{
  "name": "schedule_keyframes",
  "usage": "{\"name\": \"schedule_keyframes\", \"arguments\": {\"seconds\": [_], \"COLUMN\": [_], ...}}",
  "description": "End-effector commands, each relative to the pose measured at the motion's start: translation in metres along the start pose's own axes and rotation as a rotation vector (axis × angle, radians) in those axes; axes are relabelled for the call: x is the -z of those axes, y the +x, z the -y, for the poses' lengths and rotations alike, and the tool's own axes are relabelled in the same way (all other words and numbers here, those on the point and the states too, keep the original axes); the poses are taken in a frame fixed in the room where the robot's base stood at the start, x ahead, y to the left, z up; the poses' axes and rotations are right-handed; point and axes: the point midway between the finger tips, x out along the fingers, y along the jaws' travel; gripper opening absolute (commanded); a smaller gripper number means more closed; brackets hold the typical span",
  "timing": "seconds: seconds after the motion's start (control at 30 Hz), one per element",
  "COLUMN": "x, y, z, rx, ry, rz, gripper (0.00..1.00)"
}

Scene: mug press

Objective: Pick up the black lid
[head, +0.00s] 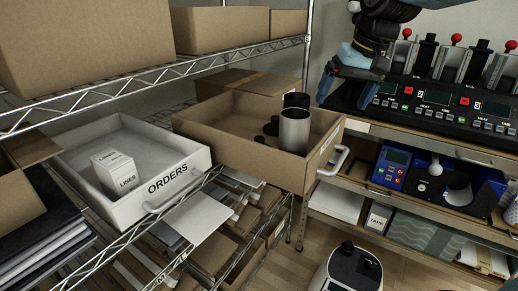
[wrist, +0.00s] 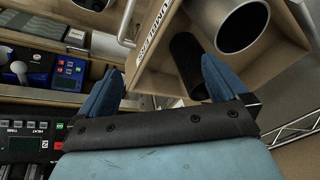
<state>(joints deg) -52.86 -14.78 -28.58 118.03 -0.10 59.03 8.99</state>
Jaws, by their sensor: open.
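Small black lids (head: 271,128) lie in the brown crate (head: 225,138) on the wire shelf, left of a steel tumbler (head: 294,132). They are small and partly overlap in the head view; I cannot see them in the wrist view. A black tumbler (head: 297,99) stands behind the steel one. My gripper (head: 350,88) is up and to the right of the crate, in front of the press controls. In the wrist view my gripper (wrist: 160,75) has its blue fingers apart with nothing between them.
A white tray (head: 125,205) marked ORDERS holds a small white box (head: 114,172) left of the crate. A wire shelf with cardboard boxes (head: 85,40) hangs above. Press levers and control panels (head: 440,105) stand at right, above shelves holding a blue device (head: 392,166).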

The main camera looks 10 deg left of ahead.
Motion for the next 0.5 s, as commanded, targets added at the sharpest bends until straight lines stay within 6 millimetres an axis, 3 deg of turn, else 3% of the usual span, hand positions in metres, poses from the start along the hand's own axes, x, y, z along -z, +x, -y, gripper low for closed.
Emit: {"name": "schedule_keyframes", "arguments": {"seconds": [0.2, 0.5], "x": [0.029, 0.053], "y": [0.016, 0.033], "z": [0.048, 0.116], "rx": [-0.018, -0.060], "ry": [-0.054, -0.122], "rz": [0.039, 0.063], "gripper": [1.00, 1.00]}}
